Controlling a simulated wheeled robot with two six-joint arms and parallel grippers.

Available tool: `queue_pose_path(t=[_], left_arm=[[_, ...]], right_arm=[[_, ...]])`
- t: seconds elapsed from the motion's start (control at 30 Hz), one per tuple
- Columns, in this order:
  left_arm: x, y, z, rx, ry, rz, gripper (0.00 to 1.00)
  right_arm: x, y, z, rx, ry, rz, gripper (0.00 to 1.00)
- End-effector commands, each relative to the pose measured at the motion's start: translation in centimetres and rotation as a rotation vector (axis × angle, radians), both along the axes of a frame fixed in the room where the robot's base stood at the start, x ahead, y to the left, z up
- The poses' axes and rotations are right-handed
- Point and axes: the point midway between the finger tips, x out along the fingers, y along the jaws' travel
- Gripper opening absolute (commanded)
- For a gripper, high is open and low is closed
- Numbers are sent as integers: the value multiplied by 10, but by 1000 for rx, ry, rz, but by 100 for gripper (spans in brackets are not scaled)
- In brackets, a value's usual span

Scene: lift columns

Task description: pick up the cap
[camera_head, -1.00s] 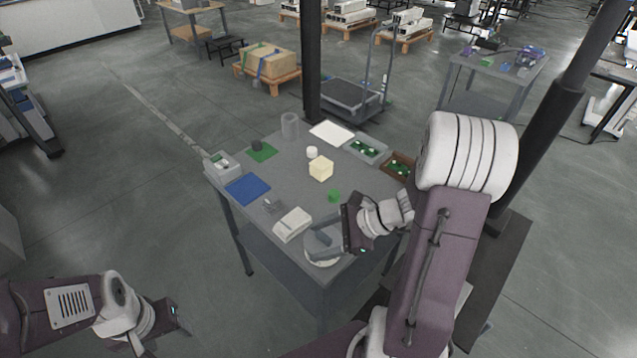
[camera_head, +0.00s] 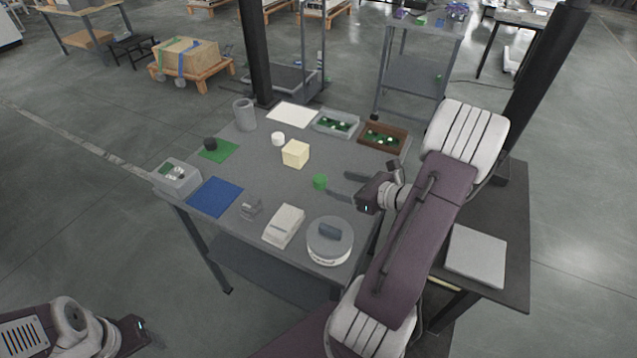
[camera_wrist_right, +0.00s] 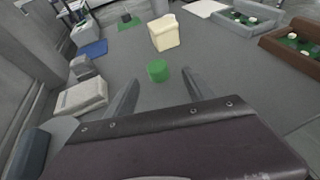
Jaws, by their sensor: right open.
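A small green cylinder (camera_head: 320,181), which looks like the cap, stands on the grey table (camera_head: 262,187) right of the middle. It also shows in the right wrist view (camera_wrist_right: 157,71), just beyond the fingertips and between their lines. My right gripper (camera_head: 340,187) is open and empty, low over the table to the right of the cylinder, its fingers pointing at it. No contact shows. My left gripper (camera_head: 138,330) is at the bottom left, away from the table; its jaws are too unclear to read.
A pale yellow block (camera_head: 296,153) and a white cylinder (camera_head: 278,139) stand behind the green cylinder. A round device (camera_head: 329,250) and a white device (camera_head: 284,226) are at the front. Grey (camera_head: 351,133) and brown (camera_head: 403,150) trays line the back right.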

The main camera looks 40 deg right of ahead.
Motion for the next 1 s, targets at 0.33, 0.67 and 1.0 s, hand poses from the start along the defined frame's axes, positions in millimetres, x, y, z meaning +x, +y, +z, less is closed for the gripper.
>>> queue_pose_path(t=[0.33, 0.67, 1.0], left_arm=[[0, 0, -6, 0, 0, 0, 58], [0, 0, -13, 0, 0, 0, 58], [0, 0, -12, 0, 0, 0, 58]], right_arm=[[32, 9, -14, -1, 1, 4, 62], [75, 24, -32, -1, 2, 8, 62], [78, 24, -32, -1, 2, 4, 35]])
